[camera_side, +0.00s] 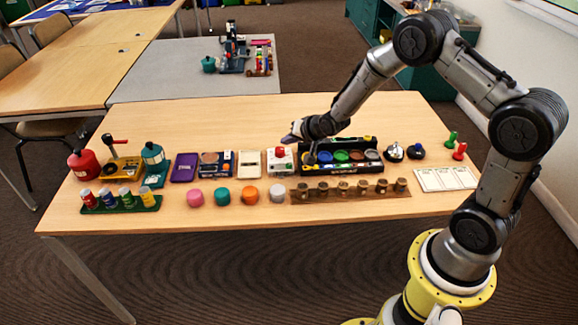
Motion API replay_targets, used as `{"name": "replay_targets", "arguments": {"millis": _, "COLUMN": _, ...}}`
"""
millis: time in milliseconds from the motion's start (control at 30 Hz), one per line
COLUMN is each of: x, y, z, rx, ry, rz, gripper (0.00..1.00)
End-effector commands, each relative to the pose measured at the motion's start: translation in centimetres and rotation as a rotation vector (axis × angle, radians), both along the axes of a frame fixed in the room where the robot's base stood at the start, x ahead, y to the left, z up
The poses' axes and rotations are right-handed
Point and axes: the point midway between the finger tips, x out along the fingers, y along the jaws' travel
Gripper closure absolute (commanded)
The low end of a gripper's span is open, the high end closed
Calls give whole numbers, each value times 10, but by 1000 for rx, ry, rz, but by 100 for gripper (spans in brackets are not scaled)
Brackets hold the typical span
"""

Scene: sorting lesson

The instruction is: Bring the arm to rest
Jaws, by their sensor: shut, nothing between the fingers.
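My arm reaches from the yellow base at the lower right, up and over the table (330,222). My gripper (291,138) is shut and empty. It hangs in the air above the table, near a white box with a red button (280,160) and the left end of a black tray (328,172) with coloured round wells. It is small in this view, and I cannot tell its exact height above them.
A brown strip (345,196) holds several small pots. A red container (83,163) and a green rack (120,202) stand left. The table's front edge is clear.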

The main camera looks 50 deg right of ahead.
Motion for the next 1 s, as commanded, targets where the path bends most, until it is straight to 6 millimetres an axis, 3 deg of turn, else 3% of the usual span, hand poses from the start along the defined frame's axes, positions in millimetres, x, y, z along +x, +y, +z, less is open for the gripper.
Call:
{"name": "replay_targets", "arguments": {"millis": 133, "x": 21, "y": 11, "z": 75, "rx": -23, "ry": -128, "rz": 26, "gripper": 100}}
{"name": "replay_targets", "arguments": {"millis": 267, "x": 15, "y": 28, "z": 166, "rx": -49, "ry": -223, "rz": 60, "gripper": 100}}
{"name": "replay_targets", "arguments": {"millis": 400, "x": -30, "y": 50, "z": 250, "rx": -115, "ry": -246, "rz": 128, "gripper": 100}}
{"name": "replay_targets", "arguments": {"millis": 533, "x": -101, "y": 70, "z": 300, "rx": -203, "ry": -210, "rz": 221, "gripper": 100}}
{"name": "replay_targets", "arguments": {"millis": 667, "x": -189, "y": 84, "z": 312, "rx": -302, "ry": -116, "rz": 345, "gripper": 100}}
{"name": "replay_targets", "arguments": {"millis": 800, "x": -274, "y": 92, "z": 284, "rx": -391, "ry": 40, "rz": 500, "gripper": 100}}
{"name": "replay_targets", "arguments": {"millis": 900, "x": -315, "y": 93, "z": 255, "rx": -427, "ry": 172, "rz": 608, "gripper": 100}}
{"name": "replay_targets", "arguments": {"millis": 1000, "x": -340, "y": 94, "z": 230, "rx": -437, "ry": 298, "rz": 699, "gripper": 100}}
